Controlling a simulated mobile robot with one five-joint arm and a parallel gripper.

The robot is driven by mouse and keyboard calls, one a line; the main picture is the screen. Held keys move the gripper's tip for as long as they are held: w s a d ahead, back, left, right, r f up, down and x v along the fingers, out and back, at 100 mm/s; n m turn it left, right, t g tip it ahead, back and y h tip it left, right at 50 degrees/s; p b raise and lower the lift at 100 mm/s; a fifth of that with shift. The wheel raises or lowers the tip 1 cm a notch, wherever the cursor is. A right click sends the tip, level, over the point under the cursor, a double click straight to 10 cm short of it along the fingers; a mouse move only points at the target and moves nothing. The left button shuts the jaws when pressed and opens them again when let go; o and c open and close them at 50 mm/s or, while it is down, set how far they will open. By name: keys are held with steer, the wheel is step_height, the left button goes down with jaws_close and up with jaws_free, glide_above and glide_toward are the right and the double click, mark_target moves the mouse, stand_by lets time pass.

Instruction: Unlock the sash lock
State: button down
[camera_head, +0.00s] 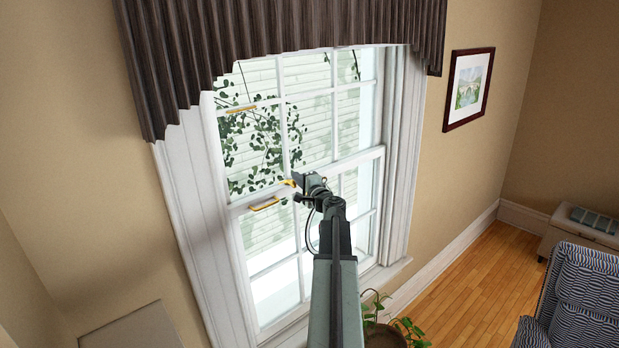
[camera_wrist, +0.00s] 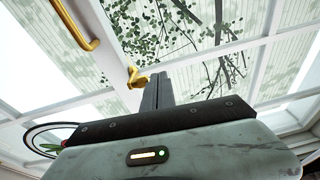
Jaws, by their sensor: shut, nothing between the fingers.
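The sash lock (camera_head: 288,183) is a small brass-coloured piece on the meeting rail in the middle of the white window. It also shows in the wrist view (camera_wrist: 137,78), just left of my fingertips. My gripper (camera_head: 297,177) is at the meeting rail beside the lock. In the wrist view its fingers (camera_wrist: 159,78) are shut together with nothing between them. Whether they touch the lock I cannot tell. My wrist hides part of the rail to the right of the lock in the head view.
A brass sash handle (camera_head: 264,204) is on the lower sash, left of the lock; another brass bar (camera_head: 240,109) is on the upper sash. A dark valance (camera_head: 270,30) hangs above. A potted plant (camera_head: 408,332) stands below, and a patterned armchair (camera_head: 585,300) is at right.

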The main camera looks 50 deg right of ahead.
steer(key=s+d+r+p, duration=0.1)
steer(key=s+d+p, duration=0.1)
steer(key=s, duration=0.9)
steer(key=shift+s+r, duration=0.2)
steer(key=shift+s, duration=0.1)
steer(key=d+f+n+t+y+b, duration=0.1)
steer(key=d+f+n+y+b, duration=0.2)
steer(key=y, duration=0.2)
steer(key=w+a+r, duration=0.1)
steer(key=w+a, duration=0.1)
steer(key=w, duration=0.8)
steer(key=shift+w+a+p, duration=0.15)
steer(key=shift+w+p, duration=0.25)
